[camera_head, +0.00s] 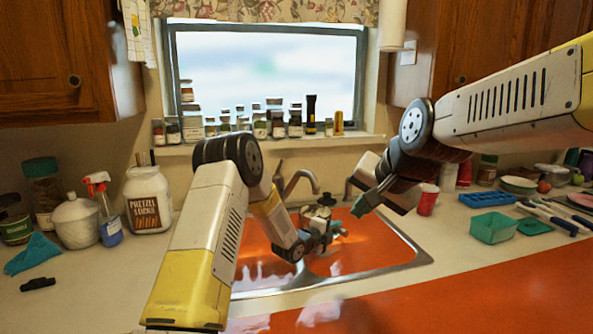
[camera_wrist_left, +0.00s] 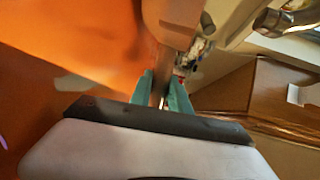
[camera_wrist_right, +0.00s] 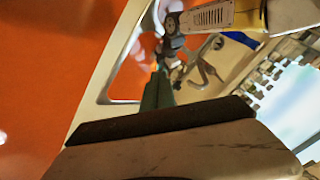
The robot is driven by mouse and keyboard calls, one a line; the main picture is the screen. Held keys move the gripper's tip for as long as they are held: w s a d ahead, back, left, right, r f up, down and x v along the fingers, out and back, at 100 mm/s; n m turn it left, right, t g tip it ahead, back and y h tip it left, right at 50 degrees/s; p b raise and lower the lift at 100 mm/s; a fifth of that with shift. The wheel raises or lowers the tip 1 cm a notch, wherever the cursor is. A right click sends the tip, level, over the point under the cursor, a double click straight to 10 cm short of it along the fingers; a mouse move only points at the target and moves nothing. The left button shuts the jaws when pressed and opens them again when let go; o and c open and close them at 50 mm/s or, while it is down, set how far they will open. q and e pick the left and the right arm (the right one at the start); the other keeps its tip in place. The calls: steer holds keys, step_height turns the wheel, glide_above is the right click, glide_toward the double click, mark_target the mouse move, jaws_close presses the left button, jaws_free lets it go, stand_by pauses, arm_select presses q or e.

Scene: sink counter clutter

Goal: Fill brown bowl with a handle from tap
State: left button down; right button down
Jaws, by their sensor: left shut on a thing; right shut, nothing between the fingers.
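My left gripper (camera_head: 335,232) reaches over the sink and is shut on a thin handle-like piece, which shows between its teal fingers (camera_wrist_left: 165,88) in the left wrist view. The piece runs up to a pale brownish body (camera_wrist_left: 175,14), likely the brown bowl, cut off by the frame edge. In the head view a small dark, shiny shape (camera_head: 316,217) stands by this gripper; I cannot tell if it is the bowl. The tap (camera_head: 302,178) curves over the back of the sink (camera_head: 378,262). My right gripper (camera_head: 361,206) is shut and empty, above the sink's right side; its teal fingers (camera_wrist_right: 158,90) show in its wrist view.
A red cup (camera_head: 428,200), teal container (camera_head: 493,228) and blue tray (camera_head: 487,199) stand right of the sink. A pretzel jar (camera_head: 149,202), spray bottle (camera_head: 108,222) and teal cloth (camera_head: 33,254) are on the left. Several small jars line the windowsill. The front counter is clear.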

steer(key=w+a+m+t+y, duration=0.1)
steer(key=w+a+m+y, duration=0.1)
steer(key=w+a+m, duration=0.7)
steer(key=m+t, duration=0.5)
steer(key=m, duration=1.5)
glide_toward(282, 162)
steer(key=w+a+f, duration=0.2)
steer(key=w, duration=0.2)
steer(key=shift+w+r, duration=0.15)
steer(key=shift+w, duration=0.3)
